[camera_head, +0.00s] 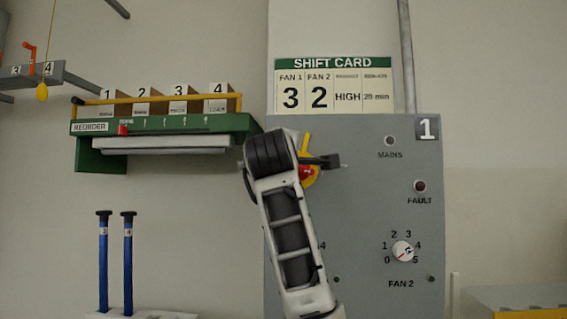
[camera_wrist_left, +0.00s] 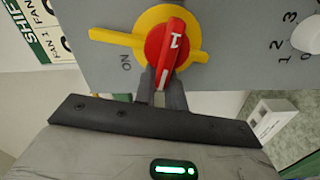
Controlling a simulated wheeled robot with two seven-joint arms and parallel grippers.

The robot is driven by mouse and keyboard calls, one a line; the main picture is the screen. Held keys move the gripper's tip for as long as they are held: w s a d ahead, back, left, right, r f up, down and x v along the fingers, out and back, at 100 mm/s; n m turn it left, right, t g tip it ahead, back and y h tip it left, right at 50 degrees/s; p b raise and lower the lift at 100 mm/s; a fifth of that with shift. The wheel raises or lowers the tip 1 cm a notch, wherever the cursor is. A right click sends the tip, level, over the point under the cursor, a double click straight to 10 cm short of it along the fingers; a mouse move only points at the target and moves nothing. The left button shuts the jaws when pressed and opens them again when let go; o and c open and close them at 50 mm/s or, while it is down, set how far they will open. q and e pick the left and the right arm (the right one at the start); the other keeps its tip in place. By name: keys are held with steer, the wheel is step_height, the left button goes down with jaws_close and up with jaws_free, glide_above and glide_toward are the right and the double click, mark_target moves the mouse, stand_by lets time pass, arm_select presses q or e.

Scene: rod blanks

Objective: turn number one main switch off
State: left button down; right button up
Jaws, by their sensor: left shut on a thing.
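The number one main switch is a red handle marked 1 (camera_wrist_left: 172,42) on a yellow round plate (camera_wrist_left: 141,36) with two tabs, on the grey panel (camera_head: 360,220) marked 1. In the wrist view the handle lies crosswise to the tabs, and an ON label (camera_wrist_left: 127,60) is beside the plate. My left gripper (camera_wrist_left: 163,88) is shut on the lower end of the red handle. In the head view my left arm hides much of the switch; part of the red handle (camera_head: 306,172) and yellow plate (camera_head: 306,146) show. My right gripper is not in view.
The panel has a pale MAINS lamp (camera_head: 390,141), a dark red FAULT lamp (camera_head: 420,186) and a FAN 2 knob (camera_head: 403,251). A shift card (camera_head: 333,63) is above it. A green rack (camera_head: 100,150) and blue-handled rods (camera_head: 128,260) are at left.

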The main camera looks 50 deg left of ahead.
arm_select(q)
steer(key=shift+w+d+f+n, duration=0.2)
steer(key=shift+f+n, duration=0.35)
steer(key=shift+n, duration=0.95)
steer(key=c, duration=1.5)
jaws_free()
steer(key=shift+o, duration=0.2)
steer(key=shift+r, duration=0.1)
steer(key=shift+s, duration=0.1)
